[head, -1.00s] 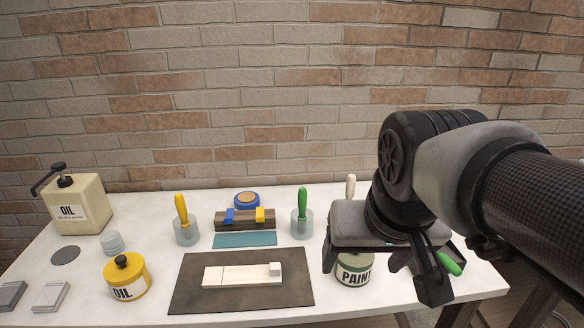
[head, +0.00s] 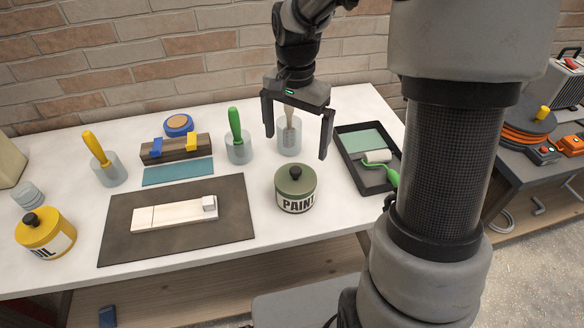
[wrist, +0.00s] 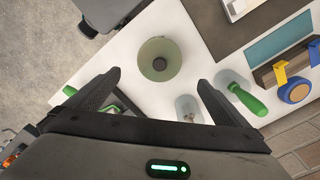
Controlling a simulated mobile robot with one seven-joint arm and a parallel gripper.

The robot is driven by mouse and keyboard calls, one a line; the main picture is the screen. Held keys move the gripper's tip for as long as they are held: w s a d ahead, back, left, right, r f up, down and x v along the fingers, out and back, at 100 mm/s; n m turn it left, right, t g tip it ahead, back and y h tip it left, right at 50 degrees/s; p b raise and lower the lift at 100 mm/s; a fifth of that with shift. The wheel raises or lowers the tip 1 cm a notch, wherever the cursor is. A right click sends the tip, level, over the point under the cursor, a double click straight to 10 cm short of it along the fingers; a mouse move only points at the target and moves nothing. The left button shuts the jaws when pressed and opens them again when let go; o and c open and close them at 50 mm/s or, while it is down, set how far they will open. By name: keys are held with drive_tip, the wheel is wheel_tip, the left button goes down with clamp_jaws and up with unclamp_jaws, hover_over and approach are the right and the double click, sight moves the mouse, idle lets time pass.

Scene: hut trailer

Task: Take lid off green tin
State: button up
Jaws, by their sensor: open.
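The green tin (head: 296,197) stands upright on the white table, with a "PAINT" label on its front. My gripper (head: 297,138) is open and empty, fingers pointing down, above and behind the tin in the head view. It is not touching the tin. A clear cup holding a pale-handled brush (head: 289,135) stands behind the tin, between my fingers in the head view.
A black tray with a green-handled roller (head: 378,157) lies right of the tin. A dark mat (head: 120,240) with a pale wooden piece is to its left. A cup with a green-handled tool (head: 238,146) and a wooden block (head: 158,152) stand behind. The yellow oil tin (head: 45,233) is far left.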

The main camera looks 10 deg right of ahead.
sight(296, 170)
wheel_tip(296, 170, down, 11)
drive_tip(key=shift+f, duration=0.2)
idle(0.3)
drive_tip(key=c, duration=0.9)
